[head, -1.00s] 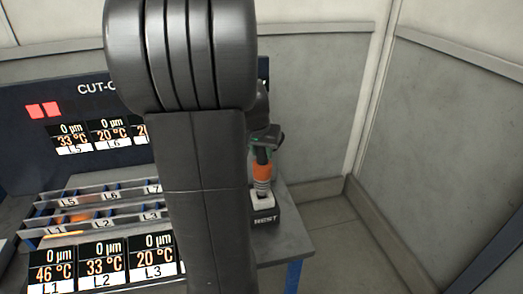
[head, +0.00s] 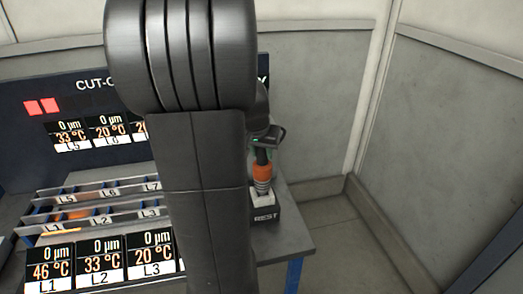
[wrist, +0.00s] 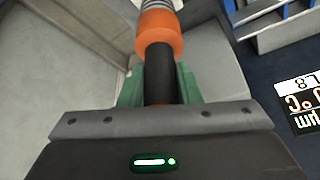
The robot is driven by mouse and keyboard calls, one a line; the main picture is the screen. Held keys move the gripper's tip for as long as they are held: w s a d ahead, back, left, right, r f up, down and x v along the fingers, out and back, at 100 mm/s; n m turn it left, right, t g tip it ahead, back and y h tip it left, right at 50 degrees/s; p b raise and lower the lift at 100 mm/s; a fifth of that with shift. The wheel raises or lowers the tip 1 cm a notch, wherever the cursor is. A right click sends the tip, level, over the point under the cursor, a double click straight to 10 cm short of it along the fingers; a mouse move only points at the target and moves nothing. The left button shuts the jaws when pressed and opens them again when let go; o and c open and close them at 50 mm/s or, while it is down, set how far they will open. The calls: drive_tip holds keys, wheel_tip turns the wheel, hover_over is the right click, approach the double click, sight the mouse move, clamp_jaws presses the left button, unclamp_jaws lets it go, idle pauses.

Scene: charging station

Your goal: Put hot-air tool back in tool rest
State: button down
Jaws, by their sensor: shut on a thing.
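The hot-air tool (head: 262,172) has a black grip, an orange collar and a ribbed grey nozzle. It stands nearly upright with its nozzle end down at the white top of the tool rest (head: 265,216), a dark block marked REST. I cannot tell how deep the nozzle sits in it. My gripper (wrist: 159,88) is shut on the black grip, with green fingers on both sides; the orange collar (wrist: 159,38) shows beyond them in the wrist view. In the head view my arm hides part of the gripper.
The rest stands near the right end of the grey table (head: 290,240). To its left are labelled slots (head: 100,205) and temperature displays (head: 98,262). A dark panel (head: 30,150) stands behind. Floor and walls to the right are clear.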

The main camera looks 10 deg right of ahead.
drive_tip(key=shift+f+b, duration=0.95)
drive_tip(key=shift+f, duration=0.2)
drive_tip(key=c, duration=1)
unclamp_jaws()
drive_tip(key=shift+o, duration=0.2)
drive_tip(key=v, duration=1.4)
drive_tip(key=shift+w+f, duration=0.1)
drive_tip(key=shift+f, duration=0.05)
drive_tip(key=x, duration=1.3)
drive_tip(key=shift+d+f, duration=0.1)
drive_tip(key=shift+f, duration=0.15)
drive_tip(key=shift+w+r+p, duration=0.1)
drive_tip(key=shift+r+p, duration=0.25)
drive_tip(key=shift+p, duration=0.1)
